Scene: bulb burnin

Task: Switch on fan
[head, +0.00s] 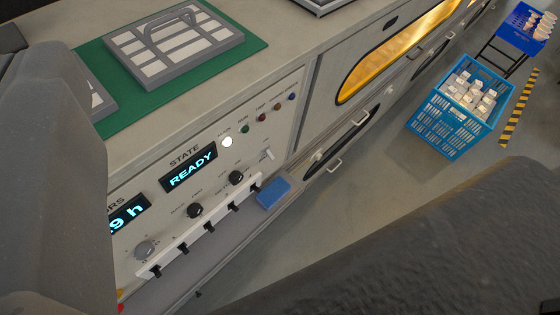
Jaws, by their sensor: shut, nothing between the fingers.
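The control panel (165,203) is on the front of a beige cabinet, left of centre. A white strip (196,234) along its lower edge carries several black levers; one lever (209,227) is near the middle. Above the strip are a grey knob (145,250) and two black knobs (194,210). A small white toggle (269,154) is at the panel's right end. The labels are too small to read, so I cannot tell which control is the fan's. The state display (188,170) reads READY. My gripper's fingertips do not show.
A white lamp (227,142) is lit beside several coloured lamps. A blue block (273,193) lies on the ledge below the panel. A green mat (125,111) with grey trays is on top. A blue crate (436,118) stands on the floor at right. Large dark shapes block the left and lower right.

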